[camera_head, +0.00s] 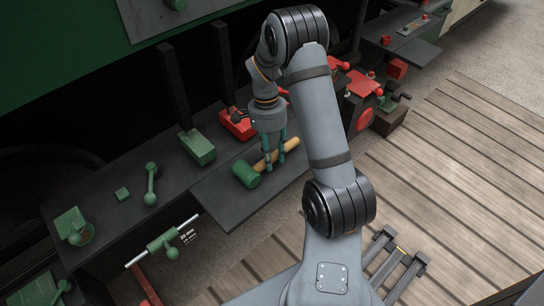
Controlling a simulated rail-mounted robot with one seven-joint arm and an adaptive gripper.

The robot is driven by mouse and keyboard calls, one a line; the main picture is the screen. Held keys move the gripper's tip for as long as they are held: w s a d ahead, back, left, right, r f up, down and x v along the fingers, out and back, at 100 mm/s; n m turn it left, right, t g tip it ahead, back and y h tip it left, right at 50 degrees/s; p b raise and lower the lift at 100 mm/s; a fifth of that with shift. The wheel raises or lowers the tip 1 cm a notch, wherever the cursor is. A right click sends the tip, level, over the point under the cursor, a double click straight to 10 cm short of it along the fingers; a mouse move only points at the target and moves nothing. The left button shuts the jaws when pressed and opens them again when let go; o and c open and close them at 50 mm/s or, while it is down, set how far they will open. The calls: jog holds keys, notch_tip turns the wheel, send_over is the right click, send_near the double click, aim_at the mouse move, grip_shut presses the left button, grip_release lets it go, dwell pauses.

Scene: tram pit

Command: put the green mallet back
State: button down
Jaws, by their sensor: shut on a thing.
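The green mallet has a dark green head (246,173) and a tan wooden handle (285,149). It is at the grey shelf panel (225,197), with its head toward the lower left and its handle toward the upper right. My gripper (274,160) points down over it, with green fingers shut on the handle near the head. I cannot tell whether the mallet touches the panel or is slightly above it. Part of the handle is hidden behind the fingers.
A red part (237,123) is behind my gripper. A red and green vise-like fixture (365,115) is at right. Slatted wooden floor (450,170) is clear.

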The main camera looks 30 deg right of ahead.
jog(key=shift+f, duration=0.15)
jog(key=shift+f, duration=0.1)
jog(key=shift+f, duration=0.15)
jog(key=c, duration=1.4)
grip_release()
jog(key=shift+o, duration=0.6)
jog(key=shift+o, duration=0.6)
notch_tip(320, 180, up, 12)
jog(key=w+p, duration=0.1)
jog(key=w, duration=0.1)
jog(key=shift+p, duration=0.3)
